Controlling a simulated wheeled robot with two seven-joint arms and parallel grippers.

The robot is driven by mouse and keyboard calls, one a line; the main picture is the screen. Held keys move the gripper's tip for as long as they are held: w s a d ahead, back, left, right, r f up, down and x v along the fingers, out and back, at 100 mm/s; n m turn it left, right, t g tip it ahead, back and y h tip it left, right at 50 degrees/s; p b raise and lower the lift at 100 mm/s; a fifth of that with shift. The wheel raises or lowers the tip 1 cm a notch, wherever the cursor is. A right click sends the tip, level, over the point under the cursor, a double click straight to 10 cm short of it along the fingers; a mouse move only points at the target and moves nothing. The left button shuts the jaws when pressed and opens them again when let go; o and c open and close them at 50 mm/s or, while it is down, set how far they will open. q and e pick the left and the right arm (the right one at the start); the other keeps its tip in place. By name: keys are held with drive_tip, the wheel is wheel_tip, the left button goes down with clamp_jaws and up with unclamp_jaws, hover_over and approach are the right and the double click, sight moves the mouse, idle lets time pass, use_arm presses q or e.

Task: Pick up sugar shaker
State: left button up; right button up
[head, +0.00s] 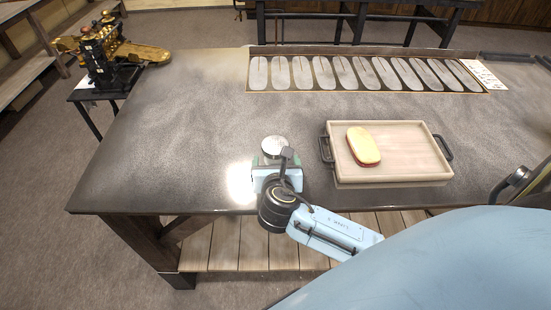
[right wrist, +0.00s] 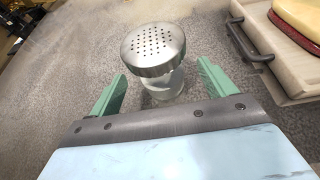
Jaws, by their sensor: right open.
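The sugar shaker (right wrist: 155,50) has a round silver lid with holes over a clear body, and it stands upright on the dark table. In the head view the shaker (head: 274,147) shows mostly as its lid, with its lower part hidden by my right gripper (head: 272,165). In the right wrist view my right gripper (right wrist: 163,92) is open, with its green fingers on either side of the shaker's body. A gap shows between each finger and the shaker. My left gripper is not in view.
A wooden tray (head: 390,174) with dark handles stands to the right of the shaker, holding a cream and red oval item (head: 363,146). A slotted metal rack (head: 365,73) lies along the table's back. The table left of the shaker is clear.

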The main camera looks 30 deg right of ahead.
drive_tip(key=x, duration=0.4)
drive_tip(key=shift+w+f, duration=0.1)
drive_tip(key=shift+f, duration=0.4)
drive_tip(key=shift+r, duration=0.1)
drive_tip(key=c, duration=1.2)
